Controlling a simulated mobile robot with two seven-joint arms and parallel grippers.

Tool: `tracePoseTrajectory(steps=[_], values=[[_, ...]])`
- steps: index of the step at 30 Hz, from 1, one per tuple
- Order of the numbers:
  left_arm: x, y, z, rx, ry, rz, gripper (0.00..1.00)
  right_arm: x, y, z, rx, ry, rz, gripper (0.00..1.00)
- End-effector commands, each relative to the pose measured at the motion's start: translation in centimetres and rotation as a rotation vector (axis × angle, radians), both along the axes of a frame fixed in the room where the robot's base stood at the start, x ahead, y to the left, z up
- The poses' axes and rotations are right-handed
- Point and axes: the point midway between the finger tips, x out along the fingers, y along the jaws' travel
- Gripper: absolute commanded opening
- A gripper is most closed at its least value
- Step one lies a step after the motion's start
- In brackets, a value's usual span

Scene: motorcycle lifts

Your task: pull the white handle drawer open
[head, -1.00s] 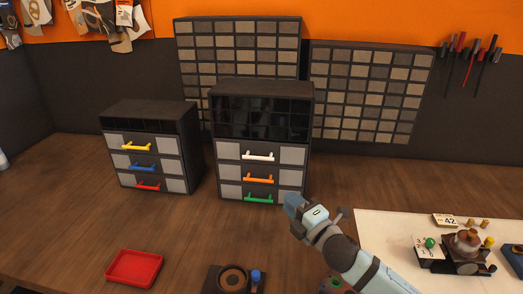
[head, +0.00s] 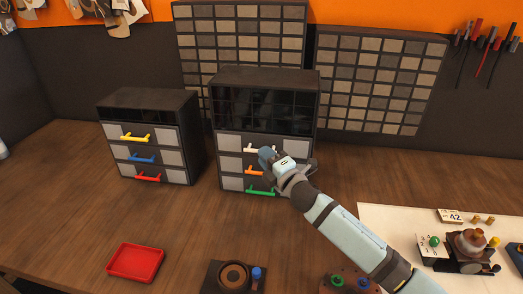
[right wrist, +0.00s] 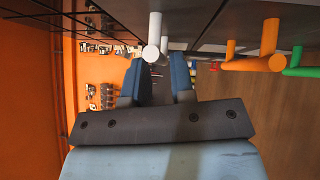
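The white handle (head: 251,148) is on the top drawer of the right-hand dark cabinet (head: 266,77). That drawer looks closed, and my gripper hides part of its handle. My right gripper (head: 266,157) is at the cabinet front, just at the white handle. In the right wrist view its two blue fingers (right wrist: 159,65) are apart, and the white handle (right wrist: 154,38) shows at their tips, roughly between them and not visibly gripped. My left gripper is not in view.
Below the white handle are an orange handle (head: 253,171) and a green handle (head: 261,191). A second cabinet (head: 148,99) with yellow, blue and red handles stands to the left. A red tray (head: 135,263) lies nearer. The wooden bench in front of the cabinets is largely clear.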

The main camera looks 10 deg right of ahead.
Motion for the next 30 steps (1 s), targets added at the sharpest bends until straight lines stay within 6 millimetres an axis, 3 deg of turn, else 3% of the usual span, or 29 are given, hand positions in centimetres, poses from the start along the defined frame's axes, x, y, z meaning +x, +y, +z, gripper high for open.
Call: tracePoseTrajectory(steps=[6, 15, 16, 19, 23, 26, 30], values=[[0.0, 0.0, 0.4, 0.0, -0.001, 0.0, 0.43, 1.8, 0.8, 0.2, 0.0, 0.001, 0.0, 0.23], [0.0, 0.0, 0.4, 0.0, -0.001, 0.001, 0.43, 2.1, 0.9, 0.3, 0.0, 0.0, 0.0, 0.23], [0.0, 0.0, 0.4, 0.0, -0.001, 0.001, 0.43, 2.1, 0.9, 0.3, 0.0, 0.0, 0.0, 0.21], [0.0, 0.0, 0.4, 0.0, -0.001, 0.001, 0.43, 2.0, 0.9, 0.3, 0.0, 0.0, 0.0, 0.0], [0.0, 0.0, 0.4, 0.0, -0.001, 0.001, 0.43, 2.0, 0.9, 0.3, 0.0, 0.0, 0.0, 0.0], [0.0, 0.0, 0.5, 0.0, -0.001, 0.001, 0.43, 1.8, 1.0, 0.2, 0.0, 0.001, 0.001, 0.0], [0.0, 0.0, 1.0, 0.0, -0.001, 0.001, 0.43, -0.6, 2.0, 0.2, 0.002, 0.004, 0.003, 0.0]])
